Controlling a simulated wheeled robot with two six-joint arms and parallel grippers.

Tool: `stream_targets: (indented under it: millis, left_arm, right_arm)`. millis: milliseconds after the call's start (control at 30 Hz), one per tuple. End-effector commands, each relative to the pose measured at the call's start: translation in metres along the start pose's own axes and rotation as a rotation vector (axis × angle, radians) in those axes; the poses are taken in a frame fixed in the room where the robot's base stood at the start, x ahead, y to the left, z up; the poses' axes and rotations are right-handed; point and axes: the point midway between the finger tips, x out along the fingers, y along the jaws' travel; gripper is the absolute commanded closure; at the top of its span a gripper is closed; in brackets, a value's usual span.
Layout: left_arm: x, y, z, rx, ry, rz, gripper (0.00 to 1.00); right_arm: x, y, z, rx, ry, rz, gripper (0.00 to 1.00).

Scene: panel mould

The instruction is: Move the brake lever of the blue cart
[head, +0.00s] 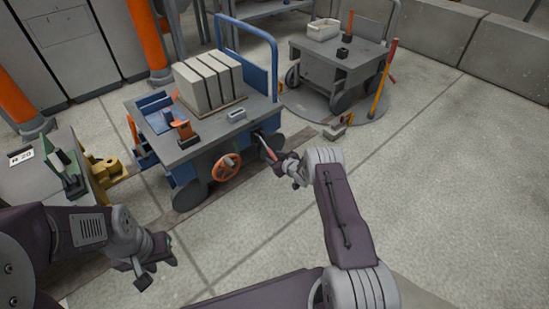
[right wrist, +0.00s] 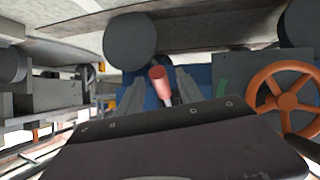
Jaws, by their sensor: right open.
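The blue cart (head: 200,130) stands left of centre in the head view. Its brake lever (head: 266,150) has a red grip and sticks out of the side near the right end. In the right wrist view the red grip (right wrist: 158,78) points toward the camera, between the two fingers. My right gripper (head: 285,166) is open around or just short of the lever; I see no finger touching it. It also shows in the right wrist view (right wrist: 162,92). My left gripper (head: 157,269) hangs low at the left, its tips apart and empty.
An orange handwheel (head: 227,167) sits on the cart's side, left of the lever. Grey blocks (head: 209,82) lie on its deck. A grey cart (head: 340,62) stands behind on a round plate. A yellow coupling (head: 104,170) is at left. Floor at right is clear.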

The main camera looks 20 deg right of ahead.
Motion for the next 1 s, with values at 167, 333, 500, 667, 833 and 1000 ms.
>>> stream_targets:
  millis: [167, 333, 500, 667, 833, 1000]
  left_arm:
    - [-0.041, 0.001, -0.004, 0.000, 0.000, 0.000, 0.64]
    - [-0.066, 0.001, -0.007, 0.000, 0.000, 0.000, 0.64]
    - [-0.068, 0.001, -0.007, 0.000, 0.000, 0.000, 0.64]
    - [-0.067, 0.001, -0.007, 0.000, 0.000, 0.000, 0.64]
    - [-0.066, 0.001, -0.007, 0.000, 0.000, 0.000, 0.64]
    - [-0.066, 0.001, -0.007, 0.000, 0.000, 0.000, 0.64]
  right_arm:
    - [-0.039, 0.003, -0.009, 0.004, -0.005, 0.001, 0.57]
    - [-0.073, 0.002, -0.007, 0.005, -0.005, 0.002, 0.57]
    - [-0.087, 0.001, -0.001, 0.002, -0.004, 0.001, 0.57]
    - [-0.088, 0.001, 0.000, 0.000, -0.003, 0.001, 0.57]
    - [-0.088, 0.001, 0.000, 0.001, -0.003, 0.001, 0.57]
    - [-0.088, 0.001, 0.000, 0.001, -0.003, 0.001, 0.57]
